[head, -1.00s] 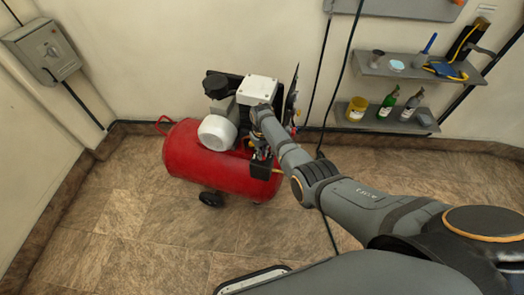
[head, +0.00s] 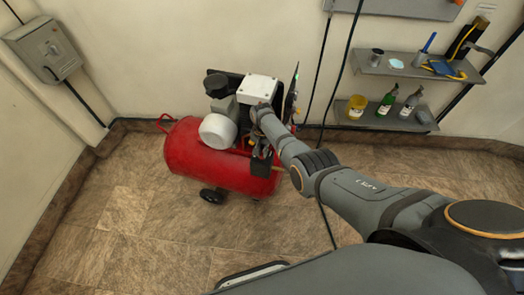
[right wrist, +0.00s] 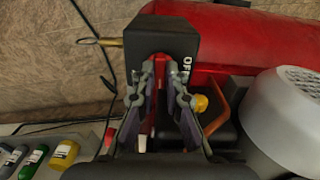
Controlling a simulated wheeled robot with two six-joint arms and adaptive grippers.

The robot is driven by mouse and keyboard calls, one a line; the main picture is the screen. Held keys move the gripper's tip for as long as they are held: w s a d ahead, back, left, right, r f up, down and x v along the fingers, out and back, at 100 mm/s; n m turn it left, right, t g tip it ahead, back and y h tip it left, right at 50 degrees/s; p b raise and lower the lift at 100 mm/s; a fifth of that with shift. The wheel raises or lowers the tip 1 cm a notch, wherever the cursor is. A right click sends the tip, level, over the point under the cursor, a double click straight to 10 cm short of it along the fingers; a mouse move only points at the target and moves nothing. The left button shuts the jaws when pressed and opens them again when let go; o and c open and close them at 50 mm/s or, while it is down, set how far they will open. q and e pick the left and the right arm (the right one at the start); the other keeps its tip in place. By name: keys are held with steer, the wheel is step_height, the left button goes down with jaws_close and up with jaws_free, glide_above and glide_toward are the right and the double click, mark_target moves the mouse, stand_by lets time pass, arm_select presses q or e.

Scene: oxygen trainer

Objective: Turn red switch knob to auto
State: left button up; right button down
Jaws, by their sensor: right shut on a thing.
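The red switch knob (right wrist: 160,62) is on the face of a black switch box (right wrist: 165,32) in the right wrist view. White lettering reading "OFF" (right wrist: 187,68) shows at the box's right edge. My right gripper (right wrist: 160,68) is shut on the knob, with one finger on each side, and they hide most of it. In the head view the black box (head: 261,168) hangs at the right end of the red compressor, and my right gripper (head: 259,150) is above it; the knob cannot be made out there. My left gripper is not in view.
The red compressor tank (head: 205,165) stands on the tiled floor, with a white motor cover (right wrist: 285,115) close to my right gripper. A yellow part (right wrist: 201,103) is also near. Shelves with bottles (head: 387,120) are on the wall at right. The floor at left is clear.

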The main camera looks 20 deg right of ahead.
mark_target(262, 153)
steer(key=shift+m, duration=0.4)
steer(key=c, duration=1.4)
jaws_free()
step_height(262, 153, up, 12)
